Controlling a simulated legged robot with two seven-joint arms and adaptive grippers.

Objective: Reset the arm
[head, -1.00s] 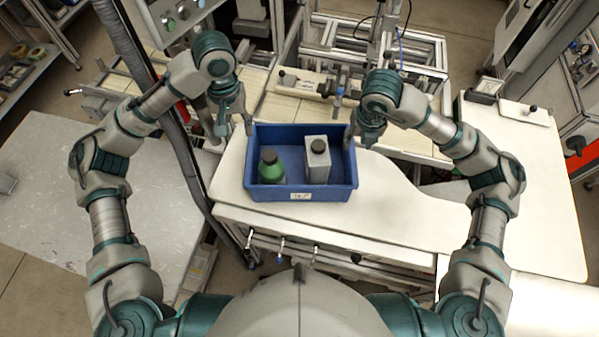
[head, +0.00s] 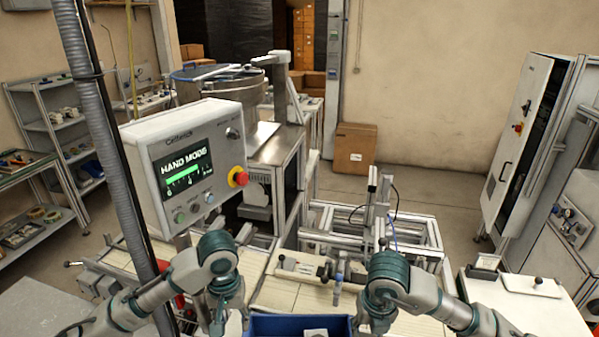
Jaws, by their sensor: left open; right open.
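My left gripper (head: 230,318) hangs at the lower left, beside the left end of the blue bin (head: 300,326). It is open, and its fingertips are near the bottom edge of the view. My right gripper (head: 366,328) hangs by the bin's right end. It is open too, with its fingertips partly cut off by the view's edge. Only the far part of the blue bin shows. The top of a grey container (head: 316,332) shows inside it; the rest of the bin's contents is out of view.
A control panel reading "HAND MODE" (head: 196,172) stands behind my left arm, with a grey hose (head: 100,130) to its left. A metal frame (head: 370,232) stands behind the bin. A white table (head: 530,308) is at the right. A cardboard box (head: 355,148) sits on the floor.

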